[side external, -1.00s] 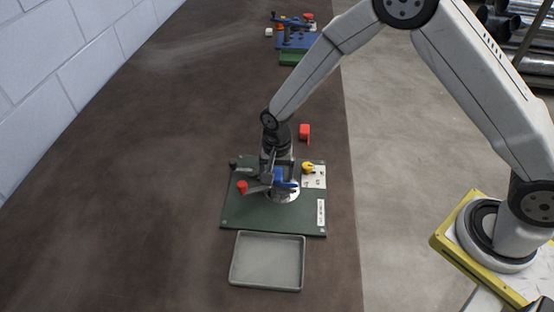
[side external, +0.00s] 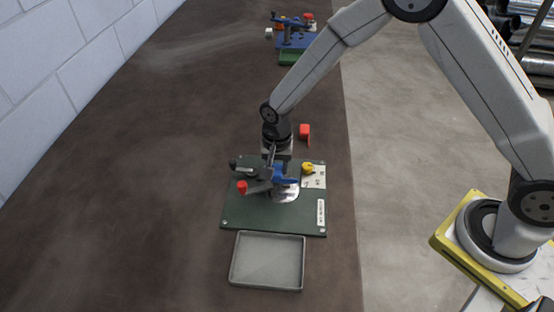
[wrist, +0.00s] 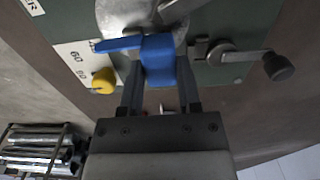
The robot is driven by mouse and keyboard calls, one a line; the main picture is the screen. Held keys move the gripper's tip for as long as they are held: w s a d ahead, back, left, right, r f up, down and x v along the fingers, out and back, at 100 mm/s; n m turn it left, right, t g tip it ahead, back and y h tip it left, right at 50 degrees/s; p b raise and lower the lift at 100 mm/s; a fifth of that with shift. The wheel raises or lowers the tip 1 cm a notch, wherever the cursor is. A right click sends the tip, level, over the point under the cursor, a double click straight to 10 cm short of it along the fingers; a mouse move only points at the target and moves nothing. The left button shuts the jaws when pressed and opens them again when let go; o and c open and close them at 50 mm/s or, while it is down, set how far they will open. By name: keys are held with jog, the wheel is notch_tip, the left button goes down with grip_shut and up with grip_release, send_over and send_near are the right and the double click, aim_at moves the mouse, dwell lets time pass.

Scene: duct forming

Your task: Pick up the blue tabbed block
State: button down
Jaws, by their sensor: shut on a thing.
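The blue tabbed block (side external: 281,174) is between the fingers of my gripper (side external: 276,163), over the round grey metal disc (side external: 284,193) of the green fixture plate (side external: 245,215). In the wrist view the block (wrist: 158,60) sits between the two dark fingers of my gripper (wrist: 160,75), with its tab pointing left. My gripper is shut on it. A small gap under the block cannot be judged from these views.
A red-knobbed lever (side external: 242,187) and a yellow knob (side external: 308,168) stand on the plate. A red block (side external: 304,131) lies beyond it. An empty grey tray (side external: 267,284) lies in front. The left table area is clear.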

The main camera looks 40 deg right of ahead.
jog(key=s+r, duration=0.1)
jog(key=r, duration=0.1)
jog(key=s+r, duration=0.2)
jog(key=s+d+r, duration=0.1)
jog(key=r, duration=0.2)
jog(key=shift+s, duration=0.25)
jog(key=s+d+r, duration=0.2)
jog(key=s+r, duration=0.2)
jog(key=s, duration=0.5)
jog(key=shift+r, duration=0.15)
jog(key=shift+s, duration=0.1)
